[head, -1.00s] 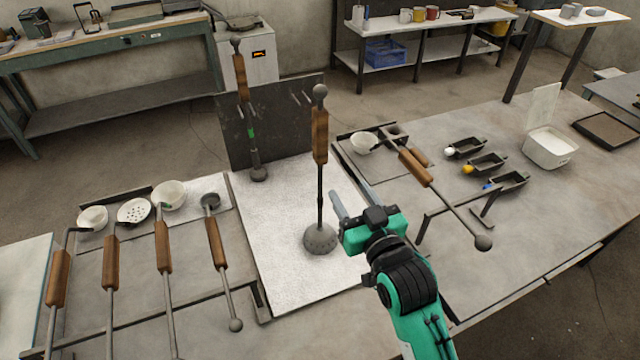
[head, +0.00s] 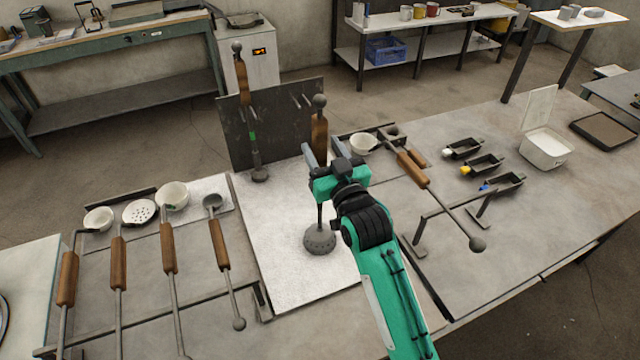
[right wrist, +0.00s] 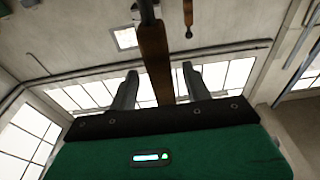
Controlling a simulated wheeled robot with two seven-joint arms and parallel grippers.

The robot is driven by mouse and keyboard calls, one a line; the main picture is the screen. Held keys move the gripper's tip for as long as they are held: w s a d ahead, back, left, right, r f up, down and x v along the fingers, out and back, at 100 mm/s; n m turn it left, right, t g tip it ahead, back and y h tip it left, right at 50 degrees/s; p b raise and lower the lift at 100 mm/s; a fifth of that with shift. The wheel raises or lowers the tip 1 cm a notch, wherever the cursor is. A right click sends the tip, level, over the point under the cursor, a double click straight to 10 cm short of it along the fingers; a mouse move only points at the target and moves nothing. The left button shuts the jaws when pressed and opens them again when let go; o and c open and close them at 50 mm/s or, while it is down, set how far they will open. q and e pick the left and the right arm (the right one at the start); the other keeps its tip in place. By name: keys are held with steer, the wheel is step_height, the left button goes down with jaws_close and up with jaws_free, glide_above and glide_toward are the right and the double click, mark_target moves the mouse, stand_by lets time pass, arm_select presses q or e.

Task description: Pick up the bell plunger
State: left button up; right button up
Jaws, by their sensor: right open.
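The bell plunger (head: 320,239) stands upright on the white mat, with a grey dome at its foot, a thin shaft, a wooden handle (head: 319,130) and a ball on top. My right gripper (head: 322,148) is open at the lower part of the handle, one finger showing on each side of it. The right wrist view shows the wooden handle (right wrist: 155,60) rising in the gap between the two fingers (right wrist: 160,88). The gripper body hides part of the shaft. My left gripper is not in view.
A second long tool (head: 243,85) stands against the dark panel (head: 285,125) behind. Several ladles (head: 170,248) rest on a rack at the left. Another ladle (head: 415,168) lies on a rack at the right, near small trays (head: 483,163). The front of the white mat (head: 295,285) is clear.

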steer(key=shift+p+x, duration=0.55)
steer(key=shift+x, duration=1.25)
jaws_close()
steer(key=shift+r, duration=0.1)
